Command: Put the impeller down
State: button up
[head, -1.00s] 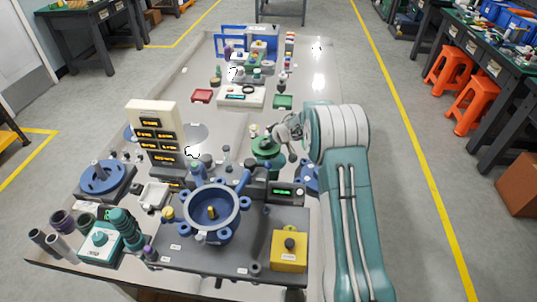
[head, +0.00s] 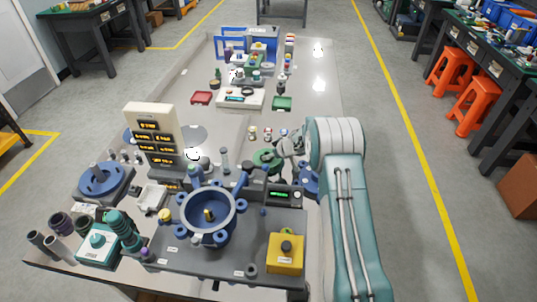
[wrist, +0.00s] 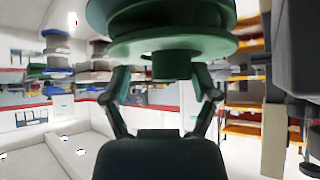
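The green impeller (head: 266,159) is at the right side of the bench in the head view, just left of and below my gripper (head: 284,146). In the wrist view, the impeller (wrist: 172,48) fills the top middle, with its stacked round discs above and a short hub pointing down. My gripper's fingers (wrist: 161,82) reach up on both sides of the hub to the disc and appear closed on the impeller. Their tips are partly hidden by it. I cannot tell whether the impeller touches the bench.
A blue ring-shaped housing (head: 210,215) stands on a dark plate at the front. A small green-lit display box (head: 284,193) is close below the impeller. A yellow box (head: 286,252) is front right. Small parts stand just behind the impeller.

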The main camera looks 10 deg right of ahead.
jog(key=shift+d, duration=0.25)
jog(key=shift+a, duration=0.3)
jog(key=shift+s+r, duration=0.1)
jog(key=shift+r, duration=0.15)
jog(key=s+d+r+m+t+h, duration=0.1)
jog(key=s+d+r+m+h, duration=0.15)
jog(key=s+r, duration=0.6)
jog(key=s+d+r+m+t+h, duration=0.1)
jog(key=s+d+r+t+h, duration=0.15)
jog(key=r, duration=1.05)
jog(key=s+d+r+m+h, duration=0.25)
jog(key=s+r, duration=0.35)
jog(key=r, duration=0.5)
jog(key=s+a+g+y, duration=0.1)
jog(key=s+a, duration=0.3)
jog(key=s, duration=1.1)
jog(key=s+a+f+m+g+y, duration=0.1)
jog(key=s+a+g, duration=0.2)
jog(key=s, duration=1.2)
jog(key=shift+s+a+f+g, duration=0.2)
jog(key=shift+a+g, duration=0.2)
jog(key=shift+g, duration=0.25)
